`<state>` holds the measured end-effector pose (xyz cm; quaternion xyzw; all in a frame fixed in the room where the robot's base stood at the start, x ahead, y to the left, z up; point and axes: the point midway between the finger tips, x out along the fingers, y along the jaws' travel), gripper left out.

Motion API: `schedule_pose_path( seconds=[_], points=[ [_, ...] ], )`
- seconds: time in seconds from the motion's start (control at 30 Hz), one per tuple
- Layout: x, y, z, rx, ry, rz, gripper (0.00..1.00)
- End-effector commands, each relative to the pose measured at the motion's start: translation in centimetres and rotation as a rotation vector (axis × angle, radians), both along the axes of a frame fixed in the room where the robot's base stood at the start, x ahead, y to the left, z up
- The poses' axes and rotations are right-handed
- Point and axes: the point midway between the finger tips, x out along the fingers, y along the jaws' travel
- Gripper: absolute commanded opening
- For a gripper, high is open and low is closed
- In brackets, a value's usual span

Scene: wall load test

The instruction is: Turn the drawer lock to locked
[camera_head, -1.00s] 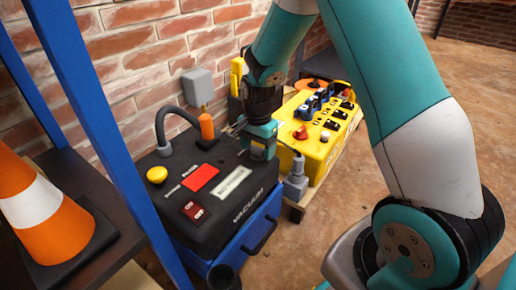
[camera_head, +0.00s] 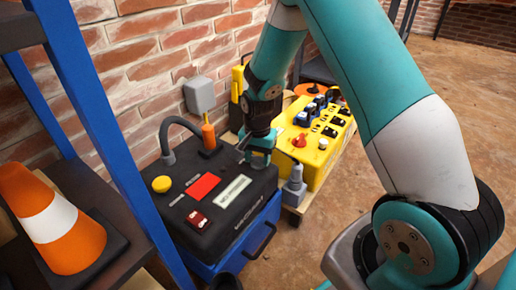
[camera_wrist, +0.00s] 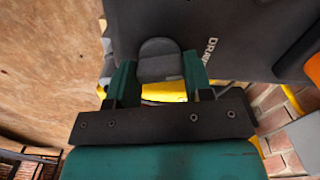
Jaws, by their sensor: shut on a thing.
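The black control box (camera_head: 190,240) stands on a blue drawer unit (camera_head: 262,222) with a dark handle. In the wrist view a dark grey rounded knob (camera_wrist: 160,58) sits at the edge of the black top, beside lettering that starts "DRAW". My gripper (camera_wrist: 159,78) has its green fingers on both sides of this knob and is shut on it. I cannot tell which way the lock is set.
The box top carries a yellow button (camera_head: 161,184), a red plate (camera_head: 202,186), a red switch (camera_head: 197,219) and an orange-handled lever (camera_head: 209,136). A yellow control box (camera_head: 313,150) stands close on the right. A blue post (camera_head: 100,130) and traffic cone (camera_head: 50,220) are left.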

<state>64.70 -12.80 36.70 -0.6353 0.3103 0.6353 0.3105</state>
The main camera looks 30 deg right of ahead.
Motion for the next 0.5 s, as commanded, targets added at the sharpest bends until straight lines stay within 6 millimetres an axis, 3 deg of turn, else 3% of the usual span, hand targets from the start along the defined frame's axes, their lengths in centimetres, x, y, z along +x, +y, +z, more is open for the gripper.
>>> schedule_pose_path(
  seconds=[0.03,0.5],
  points=[
    [-0.06,-0.02,0.75,0.000,0.004,0.043,0.23],
    [-0.05,-0.03,0.60,0.000,0.003,0.491,0.23]
  ],
)
